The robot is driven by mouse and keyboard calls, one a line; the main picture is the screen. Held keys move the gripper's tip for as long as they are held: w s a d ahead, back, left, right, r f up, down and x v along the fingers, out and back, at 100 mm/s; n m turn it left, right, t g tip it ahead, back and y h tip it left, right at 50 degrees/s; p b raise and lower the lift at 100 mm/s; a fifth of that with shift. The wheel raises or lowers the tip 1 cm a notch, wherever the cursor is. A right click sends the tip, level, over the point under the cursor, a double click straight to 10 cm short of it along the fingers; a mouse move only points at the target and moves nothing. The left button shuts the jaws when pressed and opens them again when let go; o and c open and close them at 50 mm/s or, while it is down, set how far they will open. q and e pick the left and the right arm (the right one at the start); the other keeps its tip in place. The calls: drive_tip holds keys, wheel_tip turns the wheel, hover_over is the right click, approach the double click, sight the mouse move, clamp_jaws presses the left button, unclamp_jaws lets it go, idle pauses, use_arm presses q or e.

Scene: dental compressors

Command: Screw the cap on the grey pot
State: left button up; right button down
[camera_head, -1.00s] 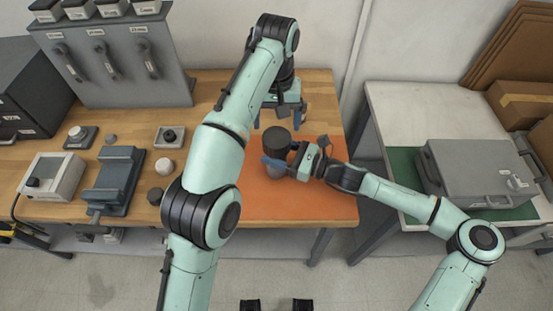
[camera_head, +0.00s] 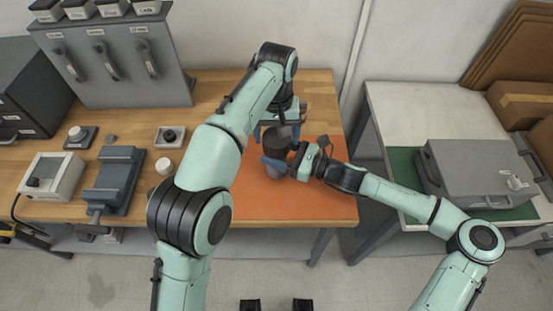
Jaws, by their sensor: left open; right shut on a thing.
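The grey pot (camera_head: 279,172) stands upright over the orange mat (camera_head: 310,200), with a dark cylindrical part (camera_head: 273,148) at its top. I cannot tell whether this dark part is the cap. My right gripper (camera_head: 281,158) is shut around the pot from the right, one blue finger across its near side. My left gripper (camera_head: 277,132) is open and points down at the pot's top from behind, its blue fingers on either side. Its body and fingers partly hide the top, so contact is unclear.
On the wooden bench at left are a blue-grey vise (camera_head: 120,180), a white box with a knob (camera_head: 52,176) and a small fixture (camera_head: 171,137). A grey case (camera_head: 480,172) lies on the right table. The mat's front right is clear.

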use_arm(q)
drive_tip(key=shift+f, duration=1.2)
drive_tip(key=c, duration=0.9)
drive_tip(key=o, duration=1.2)
drive_tip(key=shift+c, duration=0.2)
drive_tip(key=shift+a+r, duration=0.1)
drive_tip(key=shift+r, duration=3.65)
use_arm(e)
drive_tip(key=shift+c, duration=0.7)
unclamp_jaws()
